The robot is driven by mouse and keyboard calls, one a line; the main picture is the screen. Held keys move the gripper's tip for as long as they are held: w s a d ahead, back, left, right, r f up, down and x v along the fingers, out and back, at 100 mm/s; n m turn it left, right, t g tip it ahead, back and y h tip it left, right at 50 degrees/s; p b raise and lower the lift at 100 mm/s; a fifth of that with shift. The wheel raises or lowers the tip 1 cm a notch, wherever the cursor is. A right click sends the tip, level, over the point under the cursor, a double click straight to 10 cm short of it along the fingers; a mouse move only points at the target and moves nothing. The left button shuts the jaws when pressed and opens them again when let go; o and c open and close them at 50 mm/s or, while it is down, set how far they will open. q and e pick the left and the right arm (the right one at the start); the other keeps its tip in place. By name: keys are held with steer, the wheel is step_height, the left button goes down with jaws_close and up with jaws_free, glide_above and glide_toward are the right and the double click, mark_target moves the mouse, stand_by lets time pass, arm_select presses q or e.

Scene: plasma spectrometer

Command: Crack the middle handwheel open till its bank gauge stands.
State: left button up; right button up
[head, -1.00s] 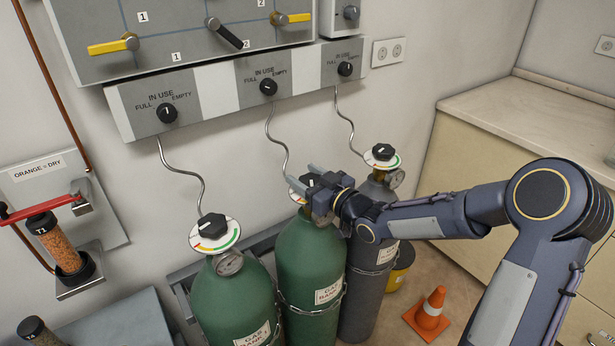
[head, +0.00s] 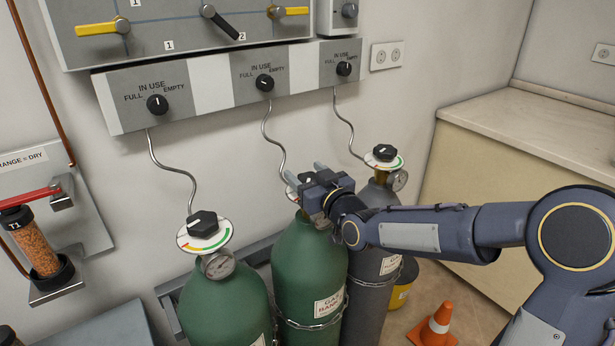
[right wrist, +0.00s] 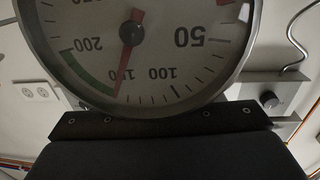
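The middle green cylinder (head: 302,260) carries a black handwheel (head: 305,179) on a white dial, mostly hidden by my right gripper (head: 307,183). The gripper's fingers lie at the handwheel, one on its far side and one on its near side; I cannot tell whether they are clamped on it. The right wrist view shows a round gauge (right wrist: 150,55) close up and upside down. Its red needle (right wrist: 121,75) points between 100 and 200, near the end of the green band. My left gripper is out of view.
A left green cylinder (head: 225,300) and a right grey cylinder (head: 375,265) flank the middle one, each with its own handwheel. A panel of selector knobs (head: 210,88) hangs above. An orange cone (head: 433,326) stands on the floor, and a counter (head: 540,130) at right.

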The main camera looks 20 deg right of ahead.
steer(key=shift+o, duration=1.4)
steer(key=shift+w+a, duration=0.1)
steer(key=shift+a, duration=0.1)
glide_above(323, 215)
steer(key=w, duration=0.1)
steer(key=shift+d+b, duration=0.25)
steer(key=shift+b, duration=0.05)
steer(key=shift+s+d, duration=0.2)
steer(key=shift+s, duration=0.2)
steer(key=shift+s+d, duration=0.1)
steer(key=shift+d, duration=0.05)
